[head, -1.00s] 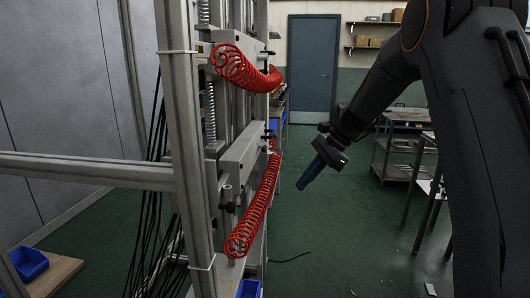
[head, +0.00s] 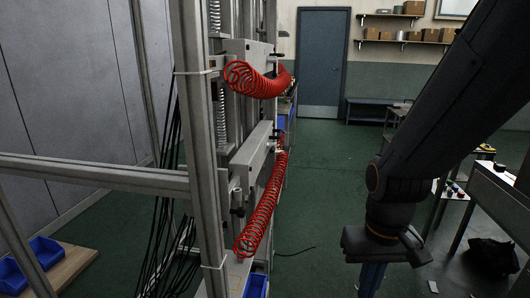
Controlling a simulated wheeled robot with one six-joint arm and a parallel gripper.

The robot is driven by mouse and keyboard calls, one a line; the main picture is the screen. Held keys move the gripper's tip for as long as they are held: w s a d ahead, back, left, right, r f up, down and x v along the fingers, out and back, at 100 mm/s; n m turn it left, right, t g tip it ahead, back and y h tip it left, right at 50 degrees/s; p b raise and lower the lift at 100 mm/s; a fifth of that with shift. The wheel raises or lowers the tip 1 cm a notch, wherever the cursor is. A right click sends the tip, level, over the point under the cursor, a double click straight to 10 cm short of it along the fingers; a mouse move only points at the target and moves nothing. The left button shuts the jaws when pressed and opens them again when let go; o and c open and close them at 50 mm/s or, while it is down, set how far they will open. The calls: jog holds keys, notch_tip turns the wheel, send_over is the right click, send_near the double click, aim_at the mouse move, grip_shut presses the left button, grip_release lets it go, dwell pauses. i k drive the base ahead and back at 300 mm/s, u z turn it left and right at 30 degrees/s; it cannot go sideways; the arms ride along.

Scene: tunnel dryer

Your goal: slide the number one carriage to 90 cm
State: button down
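Two grey carriages sit on the upright metal frame (head: 202,150) at left centre. The upper carriage (head: 240,48) has a red coiled hose at its side, and the lower carriage (head: 252,147) sits below it with another. I cannot read a number or a scale on either, so I cannot tell which is number one. My gripper (head: 372,280) points down at the bottom, right of the frame and apart from both carriages. Its blue fingers are cut off by the picture edge, and I cannot tell whether they are open or shut.
The upper red hose (head: 258,80) and lower red hose (head: 262,208) bulge toward the aisle. Black cables (head: 165,235) hang behind the frame. A blue bin (head: 255,286) stands low beside it.

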aim_at(244, 167)
jog(key=z, duration=0.1)
jog(key=i, duration=1.15)
jog(key=u, duration=0.55)
